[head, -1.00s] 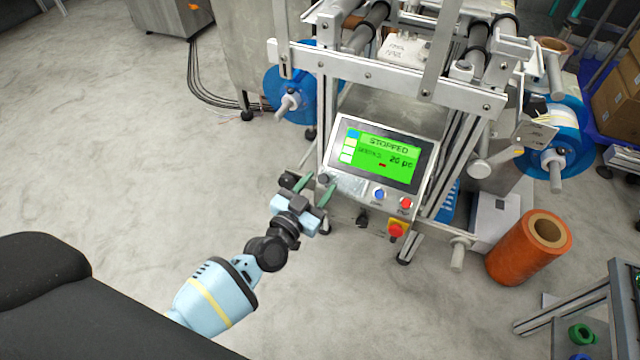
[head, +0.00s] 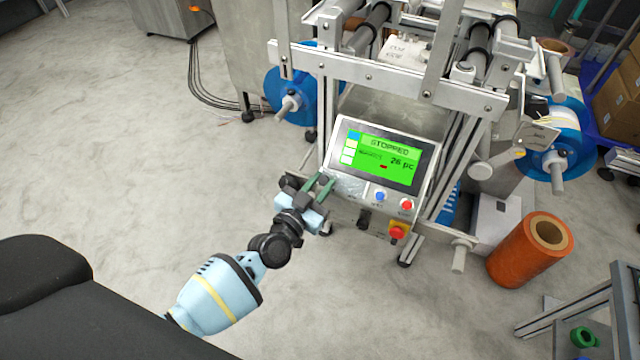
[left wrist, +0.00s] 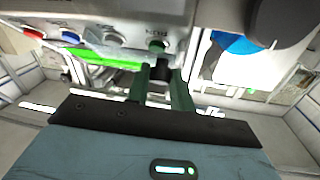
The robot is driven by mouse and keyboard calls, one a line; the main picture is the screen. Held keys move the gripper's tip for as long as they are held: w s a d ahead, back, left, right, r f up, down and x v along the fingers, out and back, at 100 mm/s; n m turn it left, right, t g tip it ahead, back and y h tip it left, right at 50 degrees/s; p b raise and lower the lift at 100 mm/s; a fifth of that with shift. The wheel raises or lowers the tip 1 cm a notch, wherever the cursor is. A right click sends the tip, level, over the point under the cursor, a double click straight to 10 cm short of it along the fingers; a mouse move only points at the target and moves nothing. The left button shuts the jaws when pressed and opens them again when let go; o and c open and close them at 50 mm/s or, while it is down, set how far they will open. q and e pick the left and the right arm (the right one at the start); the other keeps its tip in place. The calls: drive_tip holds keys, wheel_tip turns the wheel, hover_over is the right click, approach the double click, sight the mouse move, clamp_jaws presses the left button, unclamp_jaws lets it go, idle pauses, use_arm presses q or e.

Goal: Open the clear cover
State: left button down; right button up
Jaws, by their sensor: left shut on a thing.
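The clear cover (head: 349,186) is a small see-through piece low on the left of the control panel, below the screen. It looks down over the panel face, but its exact angle is hard to tell. My left gripper (head: 324,184) has its green fingers at the cover's left end, close together and shut on it. In the left wrist view, the fingers (left wrist: 166,82) reach up to the panel's edge beside a green button (left wrist: 158,46). The held part of the cover is mostly hidden by the fingers. My right gripper is not in view.
The panel screen (head: 388,158) reads STOPPED. A blue button (head: 379,195), a red button (head: 407,205) and a red-and-yellow switch (head: 397,232) are right of the cover. An orange roll (head: 520,256) stands at the right. The floor at the left is clear.

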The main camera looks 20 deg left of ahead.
sight(324, 175)
use_arm(q)
drive_tip(key=shift+w+r+p, duration=0.8)
drive_tip(key=shift+w+r, duration=0.25)
drive_tip(key=shift+r, duration=0.2)
drive_tip(key=shift+w+r, duration=0.2)
drive_tip(key=shift+w, duration=0.1)
drive_tip(key=shift+f, duration=0.1)
drive_tip(key=c, duration=1.2)
unclamp_jaws()
drive_tip(key=shift+s, duration=0.1)
